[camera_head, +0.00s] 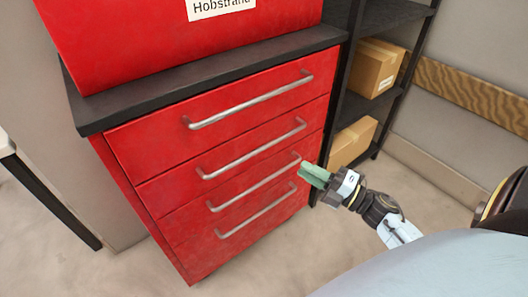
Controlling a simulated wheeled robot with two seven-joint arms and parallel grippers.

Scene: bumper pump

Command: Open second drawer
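The red cabinet (115,165) has several stacked drawers, each with a silver bar handle. All drawer fronts look flush. The second drawer (165,190) from the top has its handle (252,150) across its front. My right gripper (310,172), with green fingers, is at the cabinet's right side, right of and a little below that handle's right end. It overlaps the right part of the lower fronts in the picture, close to the third handle (254,184). I cannot tell if it touches anything or whether its fingers are apart. My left gripper is out of view.
A red box (150,40) with a label stands on the cabinet's dark top (95,112). A black shelf (350,105) with cardboard boxes (375,68) stands right of the cabinet. A pale table edge (5,145) is at the left. Floor in front is clear.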

